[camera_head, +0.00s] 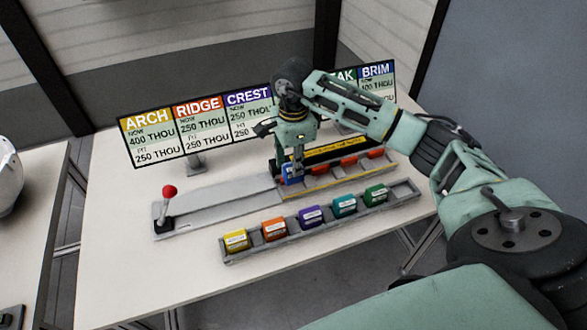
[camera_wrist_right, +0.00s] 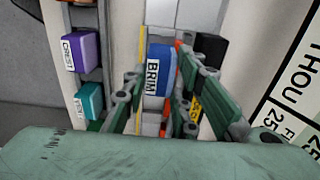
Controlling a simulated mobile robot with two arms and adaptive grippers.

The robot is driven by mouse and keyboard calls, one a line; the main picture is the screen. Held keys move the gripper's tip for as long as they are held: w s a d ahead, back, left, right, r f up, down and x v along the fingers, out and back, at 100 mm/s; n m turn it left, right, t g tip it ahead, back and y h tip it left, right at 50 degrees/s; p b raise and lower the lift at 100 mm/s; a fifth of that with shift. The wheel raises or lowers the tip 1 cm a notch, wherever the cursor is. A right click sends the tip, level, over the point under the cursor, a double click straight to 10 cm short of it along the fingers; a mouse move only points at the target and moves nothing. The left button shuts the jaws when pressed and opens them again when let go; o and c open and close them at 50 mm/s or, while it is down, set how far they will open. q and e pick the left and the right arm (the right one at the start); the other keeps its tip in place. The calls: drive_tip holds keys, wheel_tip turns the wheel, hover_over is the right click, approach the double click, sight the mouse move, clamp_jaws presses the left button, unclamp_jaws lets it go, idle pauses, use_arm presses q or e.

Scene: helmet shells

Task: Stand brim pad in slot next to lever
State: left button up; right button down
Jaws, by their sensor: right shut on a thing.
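The blue brim pad (camera_head: 291,174), labelled BRIM, is held upright in my right gripper (camera_head: 292,165). It also shows between the fingers in the right wrist view (camera_wrist_right: 158,72). The pad is at the left end of the yellow-edged part of the long grey fixture (camera_head: 235,197); I cannot tell whether it touches the fixture. The lever (camera_head: 168,200), with a red knob, stands at the fixture's left end, well left of the pad. The slot next to the lever cannot be made out clearly. My left gripper is not in view.
A front rack (camera_head: 228,259) holds yellow, orange, purple, teal and green pads. Several orange-red pieces (camera_head: 348,164) lie along the fixture's right part. A sign board (camera_head: 154,145) stands behind. The white table (camera_head: 130,270) is clear at front left.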

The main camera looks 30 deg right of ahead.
wheel_tip(320, 180, down, 3)
drive_tip(key=shift+s+f+p, duration=0.1)
drive_tip(key=shift+p, duration=0.5)
drive_tip(key=shift+f, duration=0.35)
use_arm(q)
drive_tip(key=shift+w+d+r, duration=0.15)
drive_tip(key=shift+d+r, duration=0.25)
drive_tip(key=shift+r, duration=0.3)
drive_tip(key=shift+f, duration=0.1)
use_arm(e)
drive_tip(key=shift+f, duration=0.1)
drive_tip(key=shift+f, duration=0.15)
drive_tip(key=c, duration=1.4)
unclamp_jaws()
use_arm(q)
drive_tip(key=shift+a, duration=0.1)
